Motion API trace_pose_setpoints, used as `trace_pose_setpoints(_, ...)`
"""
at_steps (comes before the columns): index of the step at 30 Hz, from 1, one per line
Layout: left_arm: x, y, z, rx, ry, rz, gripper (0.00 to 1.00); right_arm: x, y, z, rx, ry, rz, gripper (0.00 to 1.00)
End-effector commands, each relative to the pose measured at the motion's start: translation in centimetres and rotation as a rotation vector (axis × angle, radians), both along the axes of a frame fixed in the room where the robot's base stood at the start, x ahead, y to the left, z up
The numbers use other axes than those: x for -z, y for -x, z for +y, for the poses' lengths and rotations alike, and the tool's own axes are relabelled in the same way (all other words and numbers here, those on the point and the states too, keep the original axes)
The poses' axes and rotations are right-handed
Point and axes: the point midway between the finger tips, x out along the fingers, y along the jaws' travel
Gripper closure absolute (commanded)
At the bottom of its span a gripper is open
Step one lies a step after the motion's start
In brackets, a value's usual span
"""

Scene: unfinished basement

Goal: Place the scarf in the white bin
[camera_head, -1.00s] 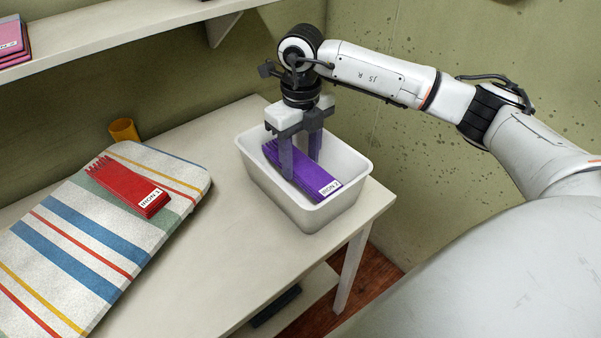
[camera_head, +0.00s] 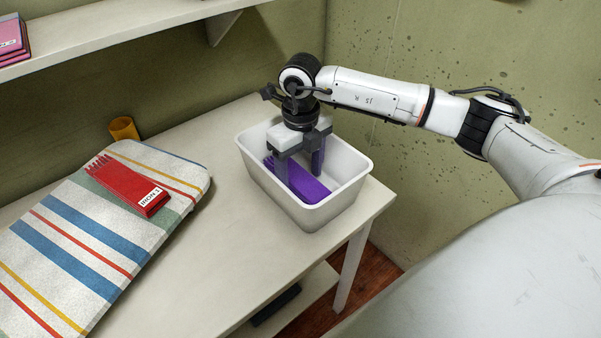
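The purple scarf (camera_head: 305,185) lies folded low inside the white bin (camera_head: 312,217), which stands on the table near its right corner. The near wall of the bin hides the scarf's near end. My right gripper (camera_head: 300,178) points down into the bin from above. Its fingers stand apart, one on each side of the scarf, and look open; the fingertips are partly hidden. My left gripper is not in view.
A red folded scarf (camera_head: 130,187) with a label lies on a striped board (camera_head: 80,240) on the left of the table (camera_head: 225,250). An orange cup (camera_head: 123,130) stands behind it. A shelf (camera_head: 120,27) runs above along the wall.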

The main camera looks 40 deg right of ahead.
Motion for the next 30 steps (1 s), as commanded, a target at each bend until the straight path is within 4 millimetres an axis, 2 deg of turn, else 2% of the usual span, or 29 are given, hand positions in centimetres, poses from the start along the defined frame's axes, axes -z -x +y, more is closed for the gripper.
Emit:
trace_pose_setpoints(5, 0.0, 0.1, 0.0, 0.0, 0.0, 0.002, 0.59, 0.0, 0.0, 0.0, 0.0, 0.0, 0.0, 0.35)
trace_pose_setpoints(10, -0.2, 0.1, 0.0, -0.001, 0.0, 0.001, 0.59, -1.1, -0.1, 0.0, 0.0, 0.0, -0.002, 0.35)
trace_pose_setpoints(22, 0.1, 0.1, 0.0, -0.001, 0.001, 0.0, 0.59, -9.2, -0.1, 0.0, 0.0, 0.0, -0.004, 0.35)
trace_pose_setpoints(27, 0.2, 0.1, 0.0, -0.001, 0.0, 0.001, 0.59, -11.5, -0.1, 0.0, 0.001, 0.0, -0.001, 0.35)
trace_pose_setpoints(30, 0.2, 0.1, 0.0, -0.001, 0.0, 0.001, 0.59, -12.2, 0.0, 0.0, 0.001, 0.001, 0.0, 0.35)
